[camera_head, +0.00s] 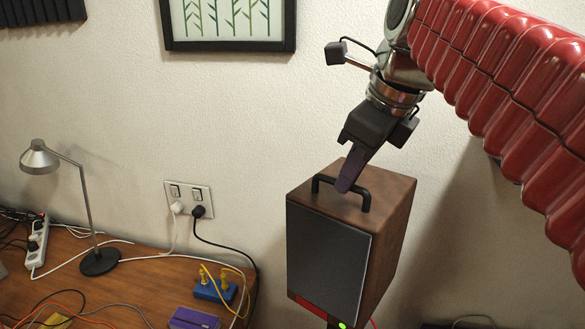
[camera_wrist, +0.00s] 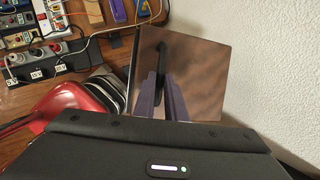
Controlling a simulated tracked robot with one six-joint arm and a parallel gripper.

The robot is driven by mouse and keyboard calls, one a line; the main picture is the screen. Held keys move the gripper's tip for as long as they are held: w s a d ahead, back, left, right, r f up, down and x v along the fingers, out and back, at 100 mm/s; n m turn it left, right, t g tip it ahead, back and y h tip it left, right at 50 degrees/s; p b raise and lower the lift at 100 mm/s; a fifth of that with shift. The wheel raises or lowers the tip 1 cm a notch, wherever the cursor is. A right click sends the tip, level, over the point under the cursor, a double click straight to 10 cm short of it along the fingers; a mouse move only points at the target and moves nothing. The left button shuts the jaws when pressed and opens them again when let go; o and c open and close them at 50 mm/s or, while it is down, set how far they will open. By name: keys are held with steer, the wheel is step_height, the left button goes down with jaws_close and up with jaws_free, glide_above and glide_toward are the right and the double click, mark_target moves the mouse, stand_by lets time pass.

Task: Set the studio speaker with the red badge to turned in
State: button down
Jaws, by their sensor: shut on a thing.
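The studio speaker (camera_head: 328,262) has a dark front grille, a brown wooden cabinet and a black handle (camera_head: 364,200) on top. A red badge (camera_head: 311,306) shows at the bottom of its front. The front faces the lower left in the head view. My gripper (camera_head: 343,188) is above the speaker, its purple fingers shut on the handle. In the wrist view the speaker's wooden top (camera_wrist: 206,75) lies below the fingers (camera_wrist: 163,82), with part of the handle between them. The speaker's base is cut off by the lower edge of the head view.
A wooden desk (camera_head: 150,290) to the left holds a lamp (camera_head: 100,262), a power strip (camera_head: 38,246), a blue box (camera_head: 215,290), a purple box (camera_head: 194,318) and loose cables. The wall is close behind the speaker, with a socket (camera_head: 188,200) and a framed picture (camera_head: 228,20).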

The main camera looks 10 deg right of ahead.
steer(key=shift+w+a+m, duration=0.2)
steer(key=shift+a+m, duration=0.1)
steer(key=shift+m, duration=0.2)
steer(key=shift+h, duration=0.3)
steer(key=c, duration=1.8)
jaws_free()
steer(key=v, duration=1.3)
steer(key=shift+s+r, duration=0.25)
steer(key=shift+s, duration=0.15)
